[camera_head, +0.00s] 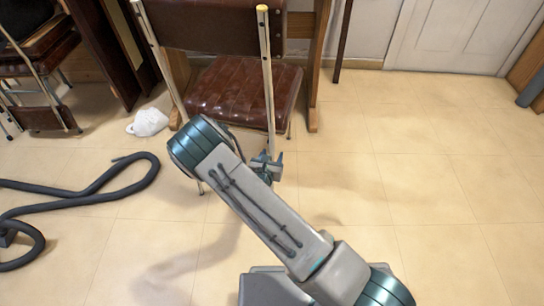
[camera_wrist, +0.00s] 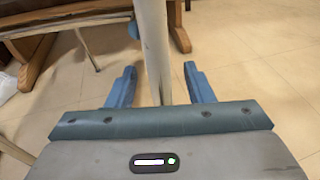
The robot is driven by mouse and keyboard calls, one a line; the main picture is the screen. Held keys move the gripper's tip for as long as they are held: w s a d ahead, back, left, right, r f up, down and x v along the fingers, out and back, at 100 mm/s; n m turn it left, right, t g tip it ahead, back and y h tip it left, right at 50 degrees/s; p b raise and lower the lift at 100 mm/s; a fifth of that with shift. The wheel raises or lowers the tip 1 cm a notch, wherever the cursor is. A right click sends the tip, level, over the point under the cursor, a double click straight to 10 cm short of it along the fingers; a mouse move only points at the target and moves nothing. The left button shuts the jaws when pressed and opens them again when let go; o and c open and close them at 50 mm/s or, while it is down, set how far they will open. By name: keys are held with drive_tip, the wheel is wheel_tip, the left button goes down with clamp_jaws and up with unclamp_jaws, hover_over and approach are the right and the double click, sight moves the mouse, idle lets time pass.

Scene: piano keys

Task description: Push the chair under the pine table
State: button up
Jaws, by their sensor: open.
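The chair (camera_head: 240,95) has a dark red-brown padded seat, a brown back and pale metal posts. It stands upright at the top middle of the head view, its back towards me. The pine table shows as wooden legs (camera_head: 318,65) behind and beside the chair; its top is out of view. My gripper (camera_head: 268,165) is by the chair's right rear post, low down. In the wrist view my gripper (camera_wrist: 157,85) is open, with a pale chair post (camera_wrist: 155,50) running between its blue fingers. I cannot tell whether the fingers touch the post.
A dark hose (camera_head: 110,185) loops over the tiled floor at left. A white crumpled thing (camera_head: 148,122) lies left of the chair. Another chair (camera_head: 40,65) stands at the far left. A white door (camera_head: 455,35) is at the back right. The floor at right is clear.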

clamp_jaws()
drive_tip(key=shift+w+a+r+b, duration=0.1)
drive_tip(key=shift+w+a+b, duration=0.1)
drive_tip(key=shift+w, duration=0.75)
drive_tip(key=shift+w+a+r+b, duration=0.1)
drive_tip(key=shift+w+a+b, duration=0.05)
drive_tip(key=shift+w, duration=0.8)
drive_tip(key=shift+w+a+b, duration=0.2)
drive_tip(key=shift+w, duration=0.75)
drive_tip(key=w+a+b, duration=0.2)
drive_tip(key=w+b, duration=0.2)
drive_tip(key=w, duration=1.1)
drive_tip(key=shift+a+b, duration=0.3)
drive_tip(key=shift+b, duration=0.1)
drive_tip(key=shift+w, duration=0.1)
drive_tip(key=shift+o, duration=0.3)
unclamp_jaws()
drive_tip(key=shift+o, duration=0.5)
drive_tip(key=shift+d+f, duration=0.1)
